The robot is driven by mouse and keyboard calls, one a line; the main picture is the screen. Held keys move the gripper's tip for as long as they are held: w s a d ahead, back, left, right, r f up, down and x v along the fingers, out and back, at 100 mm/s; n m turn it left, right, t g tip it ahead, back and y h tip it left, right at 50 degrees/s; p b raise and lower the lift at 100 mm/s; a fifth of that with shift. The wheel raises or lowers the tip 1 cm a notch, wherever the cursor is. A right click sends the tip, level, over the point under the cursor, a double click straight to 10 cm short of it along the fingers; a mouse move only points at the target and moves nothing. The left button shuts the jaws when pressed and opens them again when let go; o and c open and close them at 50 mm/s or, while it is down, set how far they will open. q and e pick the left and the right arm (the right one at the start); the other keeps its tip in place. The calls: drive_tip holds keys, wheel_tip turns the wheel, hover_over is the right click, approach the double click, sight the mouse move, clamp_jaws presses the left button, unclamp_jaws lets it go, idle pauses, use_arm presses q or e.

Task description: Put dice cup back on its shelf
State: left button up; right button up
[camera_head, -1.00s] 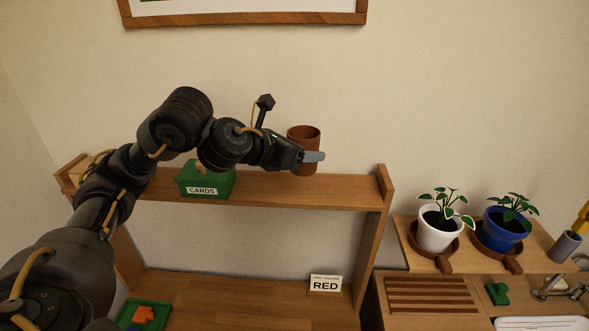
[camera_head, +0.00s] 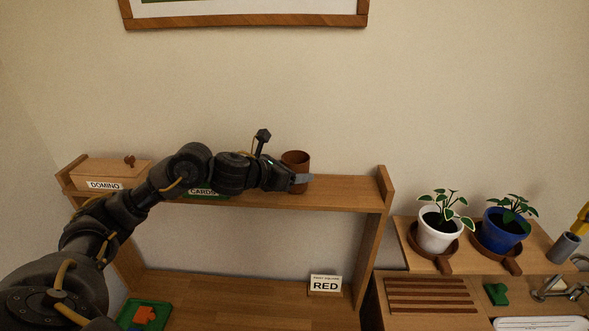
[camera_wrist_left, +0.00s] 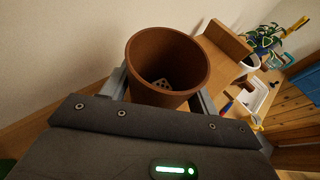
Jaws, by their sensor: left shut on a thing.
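The brown dice cup (camera_head: 296,160) is upright at the right part of the wooden shelf (camera_head: 345,190). My left gripper (camera_head: 300,179) is shut around the cup's sides, reaching in from the left. In the left wrist view the cup (camera_wrist_left: 165,55) stands between the two fingers, and a die (camera_wrist_left: 162,84) shows inside it. The cup's base is low at the shelf board; I cannot tell whether it touches. My right gripper is not in view.
A domino box (camera_head: 108,172) stands at the shelf's left end. The green cards box (camera_head: 208,194) is mostly hidden behind my left arm. The shelf right of the cup is clear up to its end board (camera_head: 385,188). Potted plants (camera_head: 438,230) stand further right.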

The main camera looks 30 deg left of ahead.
use_arm(q)
drive_tip(key=shift+d+f, duration=0.1)
drive_tip(key=shift+f, duration=0.05)
drive_tip(key=shift+f+b, duration=0.15)
drive_tip(key=shift+b, duration=0.15)
drive_tip(key=o, duration=1.1)
drive_tip(key=shift+r+p, duration=0.3)
drive_tip(key=shift+s+b, duration=0.25)
drive_tip(key=shift+b, duration=0.05)
drive_tip(key=shift+b+v, duration=1.8)
drive_tip(key=shift+v, duration=4)
drive_tip(key=shift+f, duration=0.1)
